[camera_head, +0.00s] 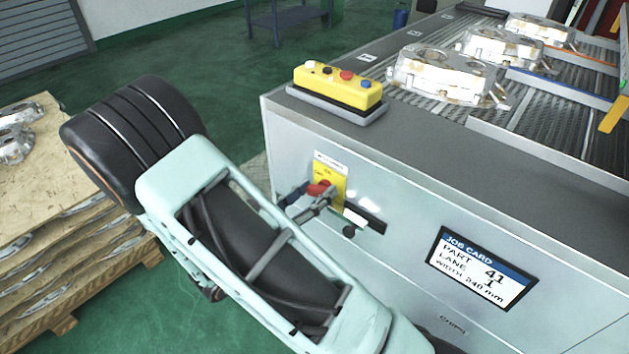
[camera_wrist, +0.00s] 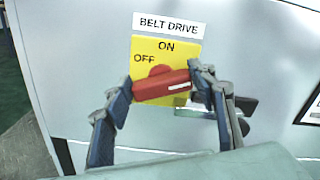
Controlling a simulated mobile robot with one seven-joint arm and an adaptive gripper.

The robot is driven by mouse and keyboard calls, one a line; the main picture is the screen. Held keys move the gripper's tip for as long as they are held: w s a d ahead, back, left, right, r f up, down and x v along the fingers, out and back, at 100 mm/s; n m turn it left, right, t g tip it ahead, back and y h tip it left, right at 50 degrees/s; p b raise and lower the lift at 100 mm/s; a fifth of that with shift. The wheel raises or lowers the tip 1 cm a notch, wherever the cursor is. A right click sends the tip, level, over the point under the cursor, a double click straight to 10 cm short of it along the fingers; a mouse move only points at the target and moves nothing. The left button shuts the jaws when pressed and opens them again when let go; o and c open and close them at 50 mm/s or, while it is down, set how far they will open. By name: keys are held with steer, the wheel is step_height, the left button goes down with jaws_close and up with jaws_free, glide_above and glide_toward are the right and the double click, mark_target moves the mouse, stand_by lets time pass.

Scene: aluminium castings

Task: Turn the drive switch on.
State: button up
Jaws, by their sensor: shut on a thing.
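The belt drive switch has a red handle (camera_wrist: 160,86) on a yellow plate (camera_wrist: 185,50) marked ON at the top and OFF at the left. The handle lies nearly level, its right end slightly higher, with a white mark on its right part. My gripper (camera_wrist: 159,88) is shut on the handle, one blue-grey finger at each end. In the head view, the red handle (camera_head: 318,188) and yellow plate (camera_head: 340,178) show on the cabinet front, with my gripper (camera_head: 310,200) at the handle, partly hiding it.
A yellow button box (camera_head: 338,88) stands on the cabinet's top edge above the switch. A dark slot handle (camera_wrist: 215,107) sits right of and below the switch. A job card screen (camera_head: 480,268) is farther right. Castings (camera_head: 445,76) lie on the conveyor. A wooden pallet stack (camera_head: 70,220) stands left.

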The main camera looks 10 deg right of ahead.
steer(key=n+p, duration=0.5)
steer(key=n, duration=0.1)
steer(key=shift+w+a+n+p, duration=0.1)
steer(key=shift+n+p, duration=0.2)
steer(key=shift+p, duration=0.1)
steer(key=n+p, duration=0.2)
steer(key=n, duration=0.1)
steer(key=shift+f, duration=0.2)
steer(key=shift+f+n+p, duration=0.2)
steer(key=shift+n+p, duration=0.5)
steer(key=shift+n, duration=1.1)
steer(key=o, duration=1.2)
steer(key=shift+c, duration=0.2)
steer(key=shift+a, duration=0.15)
steer(key=v, duration=1.2)
steer(key=shift+w, duration=0.1)
